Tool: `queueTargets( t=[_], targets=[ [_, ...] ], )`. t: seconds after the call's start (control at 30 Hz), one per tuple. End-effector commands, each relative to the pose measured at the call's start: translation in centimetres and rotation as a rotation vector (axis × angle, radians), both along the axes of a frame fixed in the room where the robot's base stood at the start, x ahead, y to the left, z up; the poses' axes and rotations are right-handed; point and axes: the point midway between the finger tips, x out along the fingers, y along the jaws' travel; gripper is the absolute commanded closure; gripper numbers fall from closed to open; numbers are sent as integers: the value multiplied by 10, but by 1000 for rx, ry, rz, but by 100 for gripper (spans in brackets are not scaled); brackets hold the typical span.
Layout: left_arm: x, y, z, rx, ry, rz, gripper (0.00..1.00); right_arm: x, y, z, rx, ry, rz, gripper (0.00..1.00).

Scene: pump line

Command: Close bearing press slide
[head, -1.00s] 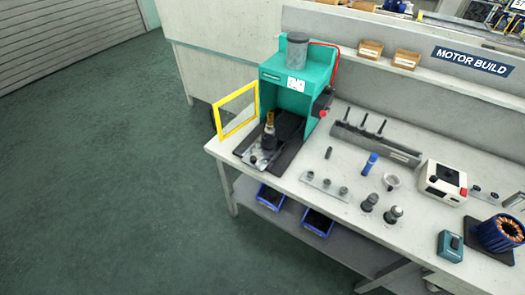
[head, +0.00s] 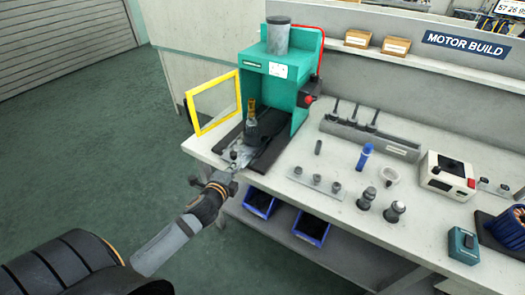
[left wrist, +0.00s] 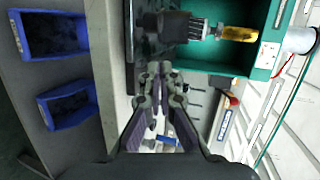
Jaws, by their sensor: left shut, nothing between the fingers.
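The teal bearing press (head: 283,90) stands at the left end of the bench. Its yellow-framed guard (head: 190,106) is swung out to the left. My right gripper is not in view.
Blue bins (head: 260,202) sit on the shelf below the bench top. To the right stand a grey rack with black pins (head: 370,136), a blue-capped tube (head: 365,157), a plate with fittings (head: 318,182) and a white box (head: 447,176). Open floor lies left.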

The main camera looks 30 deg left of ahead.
Motion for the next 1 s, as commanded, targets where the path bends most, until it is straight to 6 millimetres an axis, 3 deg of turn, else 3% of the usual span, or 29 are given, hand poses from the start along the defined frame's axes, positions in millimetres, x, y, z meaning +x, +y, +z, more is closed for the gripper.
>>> queueTargets(
  t=[0.17,0.57,0.7,1.0],
  targets=[
    [13,3,-4,-6,-1,5,100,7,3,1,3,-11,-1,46],
    [92,17,-29,-9,-1,4,100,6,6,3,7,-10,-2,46],
    [115,21,-29,-9,-1,3,100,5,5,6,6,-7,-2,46],
    [134,24,-31,-7,1,1,100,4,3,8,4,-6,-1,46]
  ],
)
